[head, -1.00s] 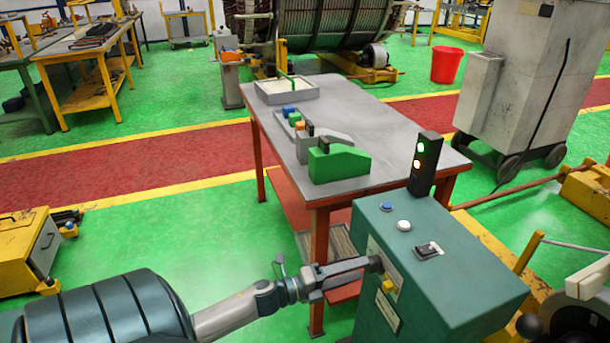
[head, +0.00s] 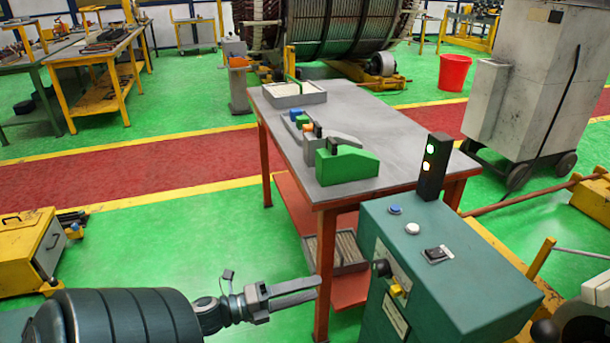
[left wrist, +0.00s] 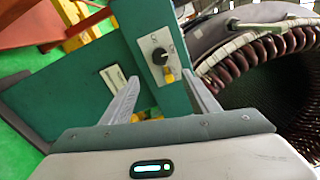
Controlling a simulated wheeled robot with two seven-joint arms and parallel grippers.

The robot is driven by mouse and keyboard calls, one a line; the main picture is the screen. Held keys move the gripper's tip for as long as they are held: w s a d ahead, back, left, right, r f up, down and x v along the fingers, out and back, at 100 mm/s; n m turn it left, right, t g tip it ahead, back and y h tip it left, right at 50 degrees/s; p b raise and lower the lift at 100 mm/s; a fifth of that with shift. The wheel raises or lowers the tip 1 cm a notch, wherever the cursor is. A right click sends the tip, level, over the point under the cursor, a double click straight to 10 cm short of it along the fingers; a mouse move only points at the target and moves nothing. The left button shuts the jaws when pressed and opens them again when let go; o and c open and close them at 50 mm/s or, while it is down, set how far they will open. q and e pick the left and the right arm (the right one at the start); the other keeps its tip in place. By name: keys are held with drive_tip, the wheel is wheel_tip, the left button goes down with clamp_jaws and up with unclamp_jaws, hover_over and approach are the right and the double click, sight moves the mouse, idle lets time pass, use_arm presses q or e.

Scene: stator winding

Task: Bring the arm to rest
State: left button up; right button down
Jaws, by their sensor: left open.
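My left gripper (head: 318,288) is open and empty, held in the air left of the green control cabinet (head: 455,275). It is apart from the cabinet in the head view. A black knob (head: 382,268) and a yellow part (head: 396,290) are on the cabinet's near left face. In the left wrist view the two fingers (left wrist: 163,98) are spread, with the knob (left wrist: 159,57) showing beyond and between them. My right gripper is not in view.
A grey-topped table (head: 400,135) with red legs stands behind the cabinet. On it are a green block (head: 346,165) and a tray (head: 294,95). A signal light (head: 433,165) stands on the cabinet. Green floor (head: 180,240) at the left is clear.

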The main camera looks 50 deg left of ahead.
use_arm(q)
drive_tip(key=shift+s+a, duration=0.1)
drive_tip(key=shift+s, duration=0.05)
idle(0.5)
wheel_tip(320, 180, down, 24)
drive_tip(key=s+d+f+n+g+y, duration=0.1)
drive_tip(key=s+d+n+g+y, duration=0.15)
drive_tip(key=n+y, duration=0.8)
drive_tip(key=s+d+f+n+g+h, duration=0.2)
drive_tip(key=s+d+f+n+g, duration=0.2)
drive_tip(key=d+f, duration=0.6)
drive_tip(key=s+d+f+n+g+h, duration=0.3)
drive_tip(key=s+d+f+n, duration=0.4)
drive_tip(key=d+f, duration=0.4)
drive_tip(key=shift+s+n+g+p, duration=0.3)
drive_tip(key=shift+n+g, duration=0.45)
drive_tip(key=shift+g, duration=0.1)
